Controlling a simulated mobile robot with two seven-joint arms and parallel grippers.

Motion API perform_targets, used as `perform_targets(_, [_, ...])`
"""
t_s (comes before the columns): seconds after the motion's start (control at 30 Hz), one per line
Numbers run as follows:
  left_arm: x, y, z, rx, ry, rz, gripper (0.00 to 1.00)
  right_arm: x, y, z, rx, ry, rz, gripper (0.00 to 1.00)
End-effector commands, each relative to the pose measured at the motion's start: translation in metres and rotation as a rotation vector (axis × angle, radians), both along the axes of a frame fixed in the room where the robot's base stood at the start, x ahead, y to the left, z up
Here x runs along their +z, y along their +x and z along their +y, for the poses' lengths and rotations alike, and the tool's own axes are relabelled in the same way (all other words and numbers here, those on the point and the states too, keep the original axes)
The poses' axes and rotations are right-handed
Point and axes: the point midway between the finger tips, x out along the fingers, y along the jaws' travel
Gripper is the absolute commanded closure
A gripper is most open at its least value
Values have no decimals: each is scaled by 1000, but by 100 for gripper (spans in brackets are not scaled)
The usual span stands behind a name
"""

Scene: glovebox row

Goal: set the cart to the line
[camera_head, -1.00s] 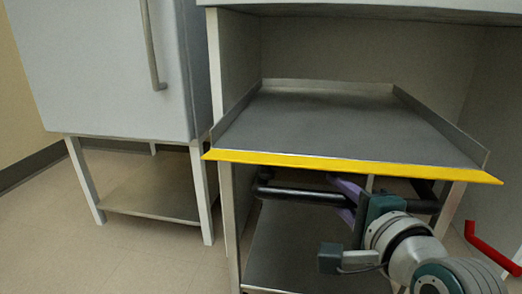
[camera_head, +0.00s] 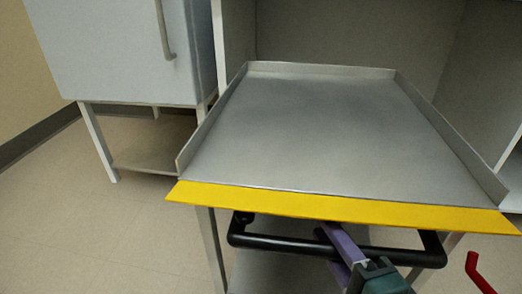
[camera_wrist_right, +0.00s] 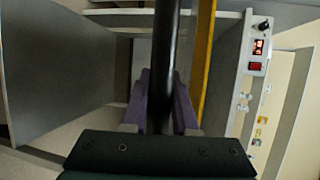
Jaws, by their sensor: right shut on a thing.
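The cart has a grey metal tray top (camera_head: 320,130) with raised rims at the sides and back. A yellow strip (camera_head: 340,207) runs along its near edge. A black handle bar (camera_head: 275,243) hangs below the strip. My right gripper (camera_head: 338,238), with purple fingers, is shut on this bar. In the right wrist view the bar (camera_wrist_right: 165,50) passes between the fingers (camera_wrist_right: 160,108), and the yellow strip (camera_wrist_right: 204,50) runs beside it. My left gripper is not in view. I see no separate line on the floor.
An open bay (camera_head: 350,35) lies behind the tray. A pale cabinet (camera_head: 100,50) on legs stands at the left. A red bar (camera_head: 478,270) shows at the lower right. The floor (camera_head: 90,230) at the left is clear. The wrist view shows a control panel (camera_wrist_right: 257,55).

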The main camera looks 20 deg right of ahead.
Motion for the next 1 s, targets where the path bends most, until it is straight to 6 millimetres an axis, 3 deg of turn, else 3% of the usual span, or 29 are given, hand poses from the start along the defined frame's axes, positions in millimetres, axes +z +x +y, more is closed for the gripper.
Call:
perform_targets(0.37, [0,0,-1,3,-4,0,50,0,-1,1,1,-1,0,100])
perform_targets(0.4, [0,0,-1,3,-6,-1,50,0,-1,1,1,-1,0,68])
perform_targets(0.63, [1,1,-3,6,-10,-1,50,0,-1,1,1,-1,0,43])
perform_targets(0.87, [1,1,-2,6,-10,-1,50,0,-1,1,0,-1,1,43])
perform_targets(1.0, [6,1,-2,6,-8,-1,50,3,-12,2,2,-1,4,43])
